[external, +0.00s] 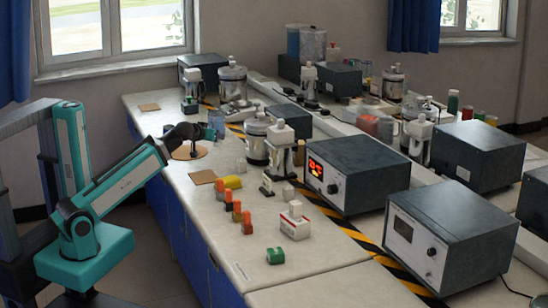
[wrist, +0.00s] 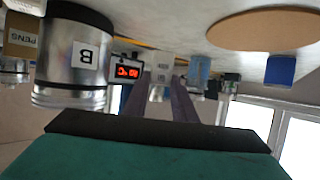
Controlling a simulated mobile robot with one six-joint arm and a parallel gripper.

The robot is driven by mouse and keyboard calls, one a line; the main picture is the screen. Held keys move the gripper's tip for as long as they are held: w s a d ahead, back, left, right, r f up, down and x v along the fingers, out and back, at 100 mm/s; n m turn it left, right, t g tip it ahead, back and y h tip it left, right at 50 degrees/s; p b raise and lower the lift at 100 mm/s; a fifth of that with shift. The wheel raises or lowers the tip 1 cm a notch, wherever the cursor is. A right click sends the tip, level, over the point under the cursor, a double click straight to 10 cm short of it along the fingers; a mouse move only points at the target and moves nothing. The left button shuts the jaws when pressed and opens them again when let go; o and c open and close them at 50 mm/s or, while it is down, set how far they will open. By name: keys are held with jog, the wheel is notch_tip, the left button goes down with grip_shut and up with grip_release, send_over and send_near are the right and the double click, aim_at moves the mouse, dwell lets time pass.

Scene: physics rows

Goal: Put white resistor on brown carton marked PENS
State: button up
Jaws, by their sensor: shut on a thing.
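My gripper (external: 207,132) is over the far left part of the bench, low above a round brown board. In the wrist view its two dark fingers (wrist: 167,90) point away from the camera. They are shut on a small pale thing, the white resistor (wrist: 162,66), whose outline is partly lost against the background. The brown carton marked PENS (wrist: 20,26) shows upside down at the left edge of the wrist view, beside a metal canister marked B (wrist: 75,60). I cannot make out the carton's label in the external view.
The round brown board (external: 186,152) lies under my gripper. Metal canisters (external: 256,145) and a grey instrument with a red display (external: 350,172) stand to the right. Several small orange and green blocks line the near left edge.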

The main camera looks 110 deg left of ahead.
jog(key=s, duration=0.2)
jog(key=s+a, duration=0.1)
jog(key=shift+f, duration=0.4)
jog(key=shift+w+a+r+p, duration=0.1)
jog(key=shift+a+r+p, duration=0.1)
jog(key=shift+p, duration=0.1)
jog(key=a+p, duration=0.1)
jog(key=p, duration=0.3)
jog(key=w+a+p, duration=0.1)
jog(key=a+p, duration=0.1)
jog(key=p, duration=0.3)
jog(key=shift+w+a+f, duration=0.1)
jog(key=shift+a, duration=0.05)
jog(key=shift+a+p, duration=0.15)
jog(key=shift+p, duration=0.35)
jog(key=p, duration=0.2)
jog(key=a+p, duration=0.1)
jog(key=p, duration=0.1)
jog(key=shift+w+f+p, duration=0.15)
jog(key=shift+w+p, duration=0.15)
jog(key=shift+p, duration=0.1)
jog(key=shift+w+a+f+p, duration=0.2)
jog(key=shift+w+a, duration=0.45)
jog(key=shift+a, duration=1)
jog(key=shift+w+a+f+p, duration=0.1)
jog(key=shift+w+a+f, duration=0.15)
jog(key=shift+w+a, duration=0.95)
jog(key=shift+w+a+f+p, duration=0.15)
jog(key=shift+a+f, duration=0.1)
jog(key=shift+a, duration=1.9)
